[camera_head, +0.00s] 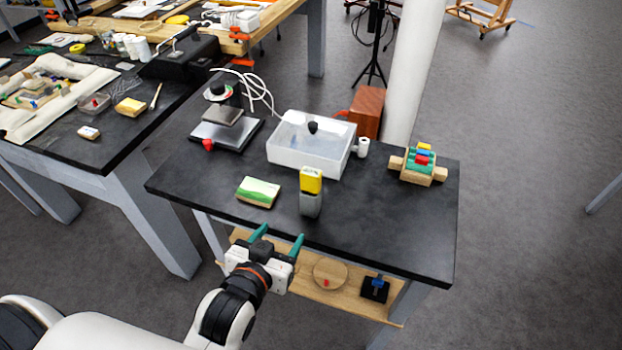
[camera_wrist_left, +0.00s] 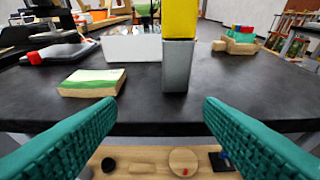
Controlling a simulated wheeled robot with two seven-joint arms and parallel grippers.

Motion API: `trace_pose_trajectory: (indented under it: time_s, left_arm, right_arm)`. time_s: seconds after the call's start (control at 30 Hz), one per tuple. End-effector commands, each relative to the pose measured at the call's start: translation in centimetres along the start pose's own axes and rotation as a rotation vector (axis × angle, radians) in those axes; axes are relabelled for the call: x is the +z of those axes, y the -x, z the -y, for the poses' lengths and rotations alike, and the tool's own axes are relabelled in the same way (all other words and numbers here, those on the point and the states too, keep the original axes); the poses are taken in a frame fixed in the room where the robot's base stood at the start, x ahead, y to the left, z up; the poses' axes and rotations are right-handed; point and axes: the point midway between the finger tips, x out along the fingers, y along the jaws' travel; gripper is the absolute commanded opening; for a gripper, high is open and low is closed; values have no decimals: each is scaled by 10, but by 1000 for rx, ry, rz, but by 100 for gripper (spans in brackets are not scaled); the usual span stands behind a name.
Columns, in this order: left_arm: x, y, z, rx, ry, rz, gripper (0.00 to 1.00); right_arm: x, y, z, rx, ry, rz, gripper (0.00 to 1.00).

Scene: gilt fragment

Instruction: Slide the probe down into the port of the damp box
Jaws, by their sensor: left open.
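The damp box (camera_head: 306,157) looks to be the white box with a clear lid and a black knob, at the back middle of the black table. A small white cylinder (camera_head: 363,147) at its right side may be the port. A yellow block-shaped head (camera_head: 311,180) sits upright in a grey holder (camera_head: 310,204) near the front edge; this is likely the probe. They also show in the left wrist view as the yellow head (camera_wrist_left: 180,18) and grey holder (camera_wrist_left: 177,66). My left gripper (camera_head: 278,241) is open and empty, short of the table's front edge, with the holder beyond its green fingers.
A green-and-cream block (camera_head: 258,192) lies left of the holder. A press-like stand (camera_head: 226,130) with a red knob and cables stands at the back left. A wooden block with coloured pieces (camera_head: 418,166) sits at right. A wooden shelf (camera_head: 317,283) lies below the tabletop.

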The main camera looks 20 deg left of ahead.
Motion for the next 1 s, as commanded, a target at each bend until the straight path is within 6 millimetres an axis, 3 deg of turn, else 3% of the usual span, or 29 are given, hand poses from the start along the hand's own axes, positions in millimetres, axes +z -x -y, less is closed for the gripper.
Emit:
trace_pose_trajectory:
  time_s: [0.03,0.1,0.2,0.33,0.47,0.8,1.0]
  left_arm:
    - [12,-1,3,1,6,68,62]
    - [27,-1,7,0,9,157,62]
    - [45,1,11,-3,14,261,62]
    - [59,4,15,-8,14,345,62]
    - [68,0,17,-10,13,377,62]
    - [88,-50,18,-10,12,378,62]
    - [93,-63,18,-10,13,375,62]
  right_arm:
    - [-24,-18,-1,1,3,-22,36]
    - [-54,-34,-2,3,7,-38,36]
    - [-88,-49,-2,4,11,-52,36]
    - [-115,-56,-2,4,15,-63,36]
    - [-125,-56,-2,5,16,-66,36]
    - [-124,-44,-2,5,16,-66,36]
    - [-123,-40,-2,5,16,-67,36]
